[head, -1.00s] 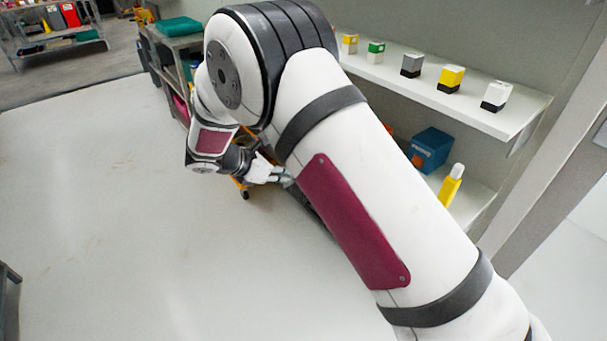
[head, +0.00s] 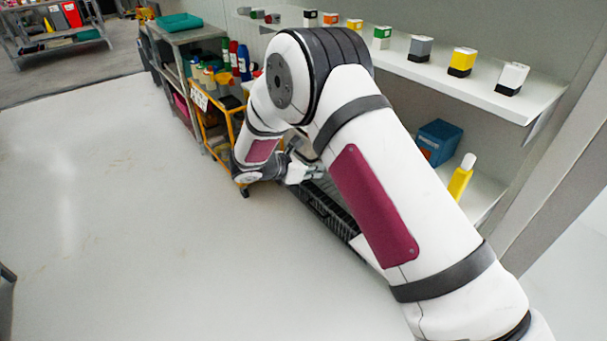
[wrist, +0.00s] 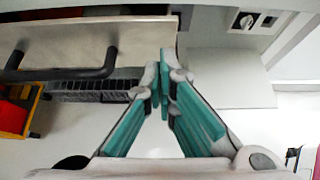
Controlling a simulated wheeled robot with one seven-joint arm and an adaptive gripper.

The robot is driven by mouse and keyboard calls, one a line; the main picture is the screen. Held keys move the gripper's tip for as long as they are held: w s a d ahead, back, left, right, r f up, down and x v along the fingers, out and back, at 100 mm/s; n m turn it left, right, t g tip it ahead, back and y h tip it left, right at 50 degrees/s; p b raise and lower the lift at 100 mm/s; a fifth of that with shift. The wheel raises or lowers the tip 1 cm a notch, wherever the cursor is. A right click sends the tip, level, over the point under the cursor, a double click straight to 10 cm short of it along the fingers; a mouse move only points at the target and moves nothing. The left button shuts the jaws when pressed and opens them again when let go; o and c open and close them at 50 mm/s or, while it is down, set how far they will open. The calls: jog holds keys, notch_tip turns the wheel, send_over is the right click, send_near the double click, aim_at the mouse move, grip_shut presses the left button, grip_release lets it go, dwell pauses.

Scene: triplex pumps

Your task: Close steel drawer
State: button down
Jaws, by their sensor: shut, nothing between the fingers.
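In the wrist view, a grey steel panel with a dark bar handle (wrist: 62,74) spans the upper left; I take it for the steel drawer (wrist: 145,32). How far it stands out cannot be told. My gripper (wrist: 164,85) has teal finger pads that meet at the tips, with nothing between them. In that picture the tips overlap the panel's right end, to the right of the handle; contact cannot be told. In the head view my gripper (head: 318,173) is low behind my arm, beside the shelving. The drawer is not clearly visible there, perhaps hidden by my arm.
A yellow cart (head: 212,128) with bottles and tubs stands left of my gripper. A dark crate-like grid (head: 330,208) lies below it. A white wall shelf (head: 440,82) with small boxes runs at right, a blue bin (head: 437,142) beneath. The floor at left is clear.

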jog(key=shift+w+d, duration=0.5)
jog(key=shift+d, duration=0.2)
jog(key=shift+w+d+b, duration=0.2)
jog(key=shift+w+d, duration=0.35)
jog(key=shift+d, duration=0.3)
jog(key=shift+w+d+b, duration=0.15)
jog(key=shift+w+d, duration=0.4)
jog(key=shift+d, duration=0.3)
